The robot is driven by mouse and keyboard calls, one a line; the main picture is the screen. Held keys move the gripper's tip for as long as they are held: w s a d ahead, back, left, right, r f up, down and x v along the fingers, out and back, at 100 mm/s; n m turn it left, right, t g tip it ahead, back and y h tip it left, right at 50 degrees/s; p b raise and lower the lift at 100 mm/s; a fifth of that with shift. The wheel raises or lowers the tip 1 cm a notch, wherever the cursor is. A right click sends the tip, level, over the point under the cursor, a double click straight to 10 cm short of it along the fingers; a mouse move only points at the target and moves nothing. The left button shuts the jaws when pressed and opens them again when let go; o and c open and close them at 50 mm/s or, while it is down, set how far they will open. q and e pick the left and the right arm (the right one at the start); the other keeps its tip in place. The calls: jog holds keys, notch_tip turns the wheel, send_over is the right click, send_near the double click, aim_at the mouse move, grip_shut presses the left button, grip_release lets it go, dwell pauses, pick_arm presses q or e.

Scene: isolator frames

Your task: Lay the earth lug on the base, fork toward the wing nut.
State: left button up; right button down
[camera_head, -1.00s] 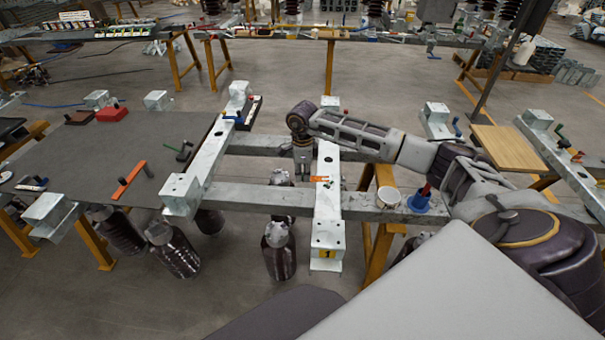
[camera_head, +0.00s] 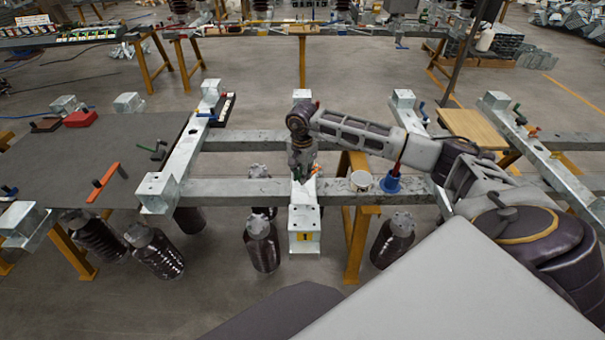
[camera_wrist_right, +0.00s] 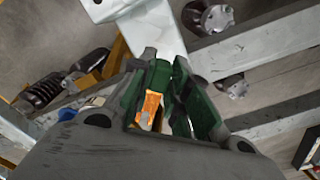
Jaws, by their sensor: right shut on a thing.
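The base is a pale galvanised steel crosspiece (camera_head: 304,218) with a yellow number label at its near end. My right gripper (camera_head: 302,172) is over its middle, pointing down. In the right wrist view its green-faced fingers (camera_wrist_right: 162,100) are closed around a small orange piece (camera_wrist_right: 151,108), which I take for the earth lug. A bit of orange also shows beside the fingertips in the head view. The fingers hide much of the piece, so its fork direction and any contact with the base are unclear. I cannot make out the wing nut. My left gripper is out of view.
A white round tub (camera_head: 361,181) and a blue cone-like holder (camera_head: 390,183) stand on the rail right of the base. A dark mat (camera_head: 85,160) at left carries a red box (camera_head: 81,119) and an orange-handled tool (camera_head: 103,181). Dark ribbed insulators hang below.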

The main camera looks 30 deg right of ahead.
jog(key=shift+s+d+n, duration=0.1)
jog(key=shift+s+n, duration=0.2)
jog(key=shift+n, duration=0.9)
jog(key=n, duration=0.5)
jog(key=shift+n, duration=0.3)
jog(key=shift+s, duration=0.1)
jog(key=shift+f, duration=0.25)
